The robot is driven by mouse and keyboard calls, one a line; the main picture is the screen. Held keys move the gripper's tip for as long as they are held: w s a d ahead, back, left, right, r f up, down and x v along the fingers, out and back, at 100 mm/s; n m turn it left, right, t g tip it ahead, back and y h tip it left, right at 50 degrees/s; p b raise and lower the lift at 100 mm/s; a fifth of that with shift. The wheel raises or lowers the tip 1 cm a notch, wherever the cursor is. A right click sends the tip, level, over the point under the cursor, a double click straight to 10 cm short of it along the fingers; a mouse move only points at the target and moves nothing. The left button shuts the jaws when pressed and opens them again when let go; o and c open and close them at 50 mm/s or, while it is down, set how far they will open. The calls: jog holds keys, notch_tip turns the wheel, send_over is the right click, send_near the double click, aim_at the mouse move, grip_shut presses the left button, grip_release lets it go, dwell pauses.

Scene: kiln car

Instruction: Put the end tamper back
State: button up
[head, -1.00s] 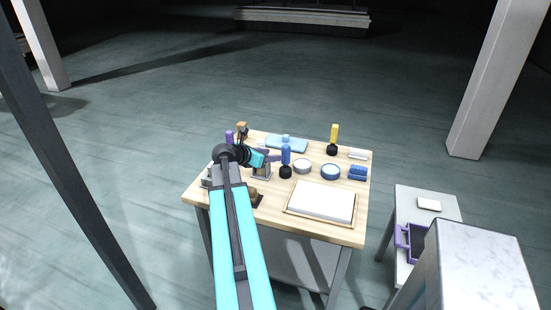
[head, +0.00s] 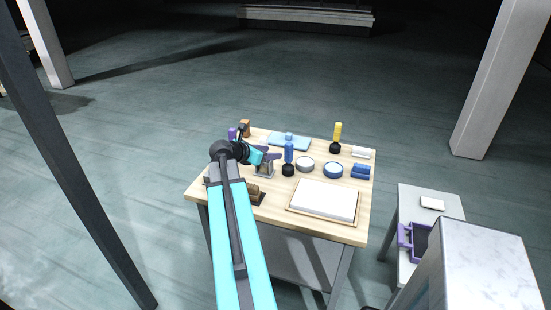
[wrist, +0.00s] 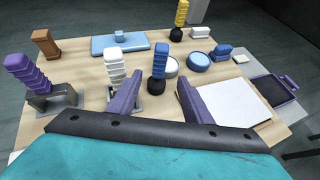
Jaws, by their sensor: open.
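Several ridged-handled tools show in the wrist view; I cannot tell by sight which is the end tamper. A blue-handled one (wrist: 159,61) with a dark round base stands upright on the table, beyond the gap between my fingers. A yellow-handled one (wrist: 182,14) with a similar base stands at the back. A white-handled one (wrist: 115,67) stands in a grey metal holder, partly hidden by my left finger. A purple-handled one (wrist: 28,76) leans in another metal holder (wrist: 52,98) at left. My gripper (wrist: 160,90) is open and empty, its purple fingers apart over the table.
The wooden table (head: 275,222) also holds a blue pad (head: 289,142), round tubs (head: 333,170), a blue block (head: 361,171), a brown block (head: 245,128) and a white slab (head: 325,199).

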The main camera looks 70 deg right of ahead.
notch_tip(320, 180, up, 2)
jog(key=s+m, duration=0.1)
jog(key=n+g+h+b, duration=0.15)
jog(key=h+b, duration=0.35)
jog(key=b, duration=0.8)
send_near(287, 153)
jog(key=w+a, duration=0.1)
jog(key=a, duration=0.1)
jog(key=shift+w+f, duration=0.2)
jog(key=shift+f, duration=0.05)
jog(key=shift+p+x, duration=0.45)
jog(key=shift+x, duration=3.85)
jog(key=shift+s+r, duration=0.15)
jog(key=shift+r, duration=0.05)
jog(key=shift+p+x, duration=0.6)
jog(key=shift+x, duration=1.95)
jog(key=shift+s+r, duration=0.1)
